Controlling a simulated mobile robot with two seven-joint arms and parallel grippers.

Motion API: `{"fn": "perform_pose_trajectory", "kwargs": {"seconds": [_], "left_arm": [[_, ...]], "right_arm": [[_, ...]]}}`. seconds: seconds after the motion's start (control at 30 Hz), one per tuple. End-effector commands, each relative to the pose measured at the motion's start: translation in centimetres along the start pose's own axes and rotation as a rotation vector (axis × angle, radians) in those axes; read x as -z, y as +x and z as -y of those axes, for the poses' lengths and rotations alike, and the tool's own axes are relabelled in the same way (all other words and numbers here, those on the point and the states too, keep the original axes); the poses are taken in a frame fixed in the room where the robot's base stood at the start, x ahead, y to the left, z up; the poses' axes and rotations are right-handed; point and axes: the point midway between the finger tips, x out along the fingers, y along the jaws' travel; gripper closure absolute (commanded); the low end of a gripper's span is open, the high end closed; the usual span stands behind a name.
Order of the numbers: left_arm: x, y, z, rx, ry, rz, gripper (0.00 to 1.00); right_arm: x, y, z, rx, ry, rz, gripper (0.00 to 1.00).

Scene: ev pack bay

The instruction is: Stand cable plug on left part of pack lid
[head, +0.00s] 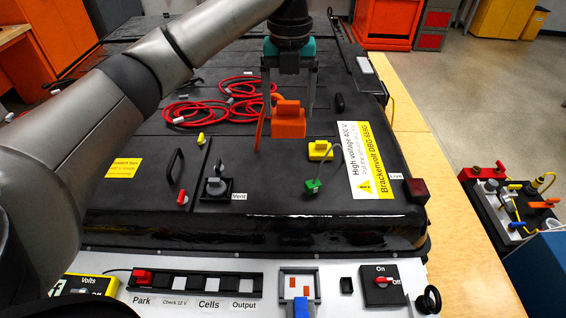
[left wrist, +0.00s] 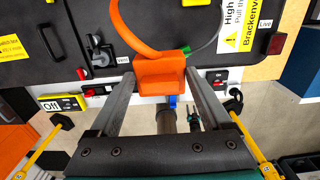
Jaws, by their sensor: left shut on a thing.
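The orange cable plug (head: 290,122) is between the fingers of my left gripper (head: 288,114), which is shut on it. Its orange cable loops down at its left side in the head view. In the left wrist view the plug (left wrist: 160,76) sits between the fingertips, with the cable arching away from it. The plug is over the middle of the black pack lid (head: 100,192); whether it touches the lid I cannot tell. The lid's left part, left of a seam, has a black handle (head: 174,166) and a yellow label (head: 123,168). My right gripper is not in view.
Coiled red cables (head: 195,112) lie behind and left of the plug. A yellow connector (head: 320,151), a green connector (head: 313,186), a black vent fitting (head: 215,186) and small red and yellow pieces stand on the lid. The front left of the lid has bare room.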

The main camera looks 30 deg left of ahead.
Motion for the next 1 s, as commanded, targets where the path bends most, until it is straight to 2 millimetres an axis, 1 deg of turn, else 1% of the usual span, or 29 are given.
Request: {"fn": "perform_pose_trajectory", "kwargs": {"seconds": [0.03, 0.13, 0.3, 0.4, 0.5, 0.67, 0.8, 0.9, 1.0], "left_arm": [[0.1, 1.6, -0.1, -0.003, 0.000, -0.006, 0.85], [0.1, 4.3, -0.1, -0.003, 0.000, -0.004, 0.85], [0.1, 8.8, -0.1, -0.003, -0.001, -0.004, 0.85], [0.1, 10.8, -0.1, -0.001, -0.001, -0.002, 0.85], [0.0, 12.2, 0.0, 0.000, -0.001, 0.000, 0.85], [0.0, 13.5, 0.0, -0.001, -0.001, -0.001, 0.85], [0.1, 15.7, 0.0, -0.001, -0.001, -0.001, 0.85], [0.1, 16.8, 0.0, 0.000, 0.000, 0.000, 0.85], [0.0, 17.1, 0.0, 0.001, -0.001, 0.002, 0.85]], "right_arm": [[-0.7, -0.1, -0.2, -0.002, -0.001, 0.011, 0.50], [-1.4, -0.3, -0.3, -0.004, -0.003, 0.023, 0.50], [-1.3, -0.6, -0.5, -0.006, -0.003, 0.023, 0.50], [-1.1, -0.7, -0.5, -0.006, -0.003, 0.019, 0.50], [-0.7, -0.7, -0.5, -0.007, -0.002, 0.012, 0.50], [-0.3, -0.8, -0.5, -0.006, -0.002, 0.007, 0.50], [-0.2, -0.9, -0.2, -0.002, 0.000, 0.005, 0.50], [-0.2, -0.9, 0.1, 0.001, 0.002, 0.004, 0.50], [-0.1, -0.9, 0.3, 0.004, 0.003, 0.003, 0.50]]}}
